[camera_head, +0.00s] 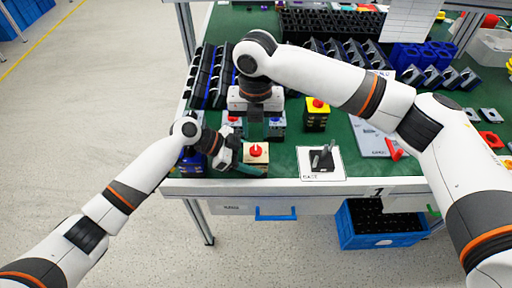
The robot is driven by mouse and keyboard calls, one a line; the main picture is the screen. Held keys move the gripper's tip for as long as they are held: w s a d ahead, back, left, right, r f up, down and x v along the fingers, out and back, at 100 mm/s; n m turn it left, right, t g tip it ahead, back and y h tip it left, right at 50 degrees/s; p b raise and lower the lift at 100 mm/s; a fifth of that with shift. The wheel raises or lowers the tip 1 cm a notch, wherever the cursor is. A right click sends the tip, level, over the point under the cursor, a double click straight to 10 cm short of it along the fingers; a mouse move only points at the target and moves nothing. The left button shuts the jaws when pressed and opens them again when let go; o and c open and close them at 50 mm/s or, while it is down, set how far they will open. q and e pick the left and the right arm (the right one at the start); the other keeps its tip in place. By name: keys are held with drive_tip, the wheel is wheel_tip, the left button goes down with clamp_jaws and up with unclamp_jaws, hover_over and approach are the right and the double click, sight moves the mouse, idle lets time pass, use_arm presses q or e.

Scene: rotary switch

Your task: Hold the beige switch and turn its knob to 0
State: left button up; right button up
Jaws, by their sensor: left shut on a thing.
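The beige switch (255,161) with a red knob (256,149) on top is at the front edge of the green table. My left gripper (248,168) reaches in from the left, low, and is shut on the beige switch at its left and front side. My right gripper (256,126) points down from above, behind and over the red knob, apparently apart from it. Its fingers are small and dark against the table, so their opening cannot be told. The knob's pointer and the 0 mark are too small to read.
Grey switch boxes (277,123) stand close behind. A yellow and black emergency-stop box (316,112) is right of them. A black part with grey pegs (322,158) stands on a white card to the right. A blue crate (350,238) is below.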

use_arm(q)
drive_tip(key=o, duration=1.1)
drive_tip(key=v, duration=1.2)
drive_tip(key=shift+r, duration=0.1)
